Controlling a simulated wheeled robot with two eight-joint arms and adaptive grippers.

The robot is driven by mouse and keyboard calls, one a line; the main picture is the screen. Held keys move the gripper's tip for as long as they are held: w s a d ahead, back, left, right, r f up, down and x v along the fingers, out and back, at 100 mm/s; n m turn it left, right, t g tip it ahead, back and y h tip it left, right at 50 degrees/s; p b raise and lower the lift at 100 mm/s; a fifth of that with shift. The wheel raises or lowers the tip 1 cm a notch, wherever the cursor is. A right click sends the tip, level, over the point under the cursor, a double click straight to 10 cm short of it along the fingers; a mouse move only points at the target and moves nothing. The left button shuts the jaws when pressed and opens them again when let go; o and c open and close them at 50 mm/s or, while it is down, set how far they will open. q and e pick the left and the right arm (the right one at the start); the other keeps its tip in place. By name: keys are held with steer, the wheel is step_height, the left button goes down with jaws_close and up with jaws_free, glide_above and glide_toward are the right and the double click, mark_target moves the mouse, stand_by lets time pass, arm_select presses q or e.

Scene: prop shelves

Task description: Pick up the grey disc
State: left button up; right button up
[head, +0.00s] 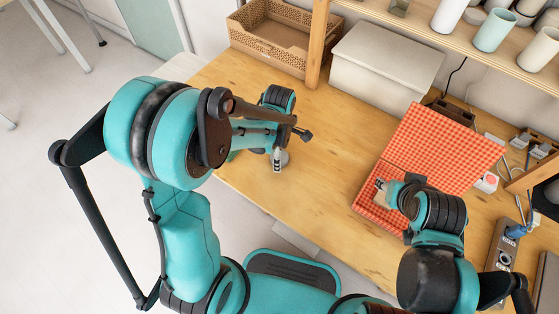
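A small round grey shape, which looks like the grey disc (285,156), shows on the wooden table near its front edge. My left gripper (277,162) points down right at it and covers part of it. I cannot tell whether the fingers touch the disc or are closed around it. My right gripper (380,186) is over the orange checkered box (372,216) at the right, far from the disc. Its fingers are small and partly hidden by my arm, so their opening is unclear.
The checkered box's lid (447,140) stands open. A cardboard crate (267,42) and a white lidded box (376,72) stand at the back, below a shelf with cups (495,30). Tools lie at the far right. The middle of the wooden table (325,150) is clear.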

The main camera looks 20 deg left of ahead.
arm_select(q)
steer(key=shift+f, duration=0.35)
steer(key=shift+r, duration=0.1)
steer(key=shift+c, duration=0.2)
steer(key=c, duration=1.3)
steer(key=shift+o, duration=0.2)
